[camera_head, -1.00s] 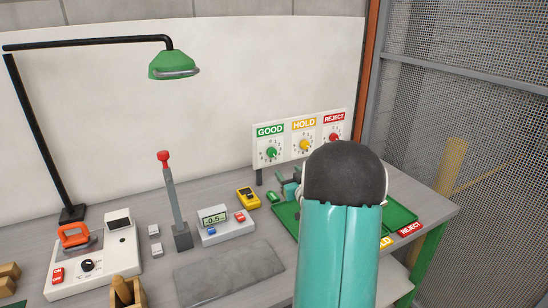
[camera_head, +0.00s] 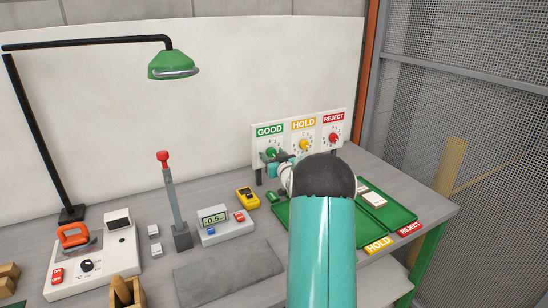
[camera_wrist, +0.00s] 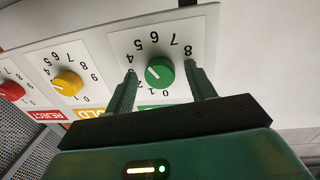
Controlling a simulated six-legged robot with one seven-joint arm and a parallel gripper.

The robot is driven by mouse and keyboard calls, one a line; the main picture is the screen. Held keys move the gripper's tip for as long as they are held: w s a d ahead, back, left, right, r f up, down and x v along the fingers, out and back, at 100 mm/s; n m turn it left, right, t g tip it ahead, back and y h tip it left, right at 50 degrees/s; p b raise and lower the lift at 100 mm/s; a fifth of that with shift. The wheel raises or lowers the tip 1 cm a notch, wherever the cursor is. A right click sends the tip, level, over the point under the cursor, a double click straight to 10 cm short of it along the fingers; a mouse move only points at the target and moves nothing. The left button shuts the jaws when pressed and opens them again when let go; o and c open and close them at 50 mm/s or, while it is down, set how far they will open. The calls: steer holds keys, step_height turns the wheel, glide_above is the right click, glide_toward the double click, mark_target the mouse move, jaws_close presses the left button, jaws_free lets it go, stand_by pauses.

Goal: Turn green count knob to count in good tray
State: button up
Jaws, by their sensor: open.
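The green knob (camera_wrist: 160,72) is on the GOOD dial plate, whose numbers look upside down in the wrist view. My gripper (camera_wrist: 163,87) is open, with one finger on each side of the green knob; gaps show between the fingers and the knob. In the head view my gripper (camera_head: 273,157) is at the GOOD dial and partly covers it. The green GOOD sign (camera_head: 270,130) is above the dial. Green trays (camera_head: 398,215) lie on the bench, and my arm hides much of them. White pieces (camera_head: 374,198) lie in a tray right of my arm.
The yellow HOLD knob (camera_wrist: 67,83) and red REJECT knob (camera_wrist: 11,91) sit beside the green one. A yellow device (camera_head: 247,197), a meter (camera_head: 224,225) and a red-topped lever (camera_head: 170,200) stand left of my arm. A grey mat (camera_head: 228,272) lies in front.

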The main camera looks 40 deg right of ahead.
steer(key=c, duration=1)
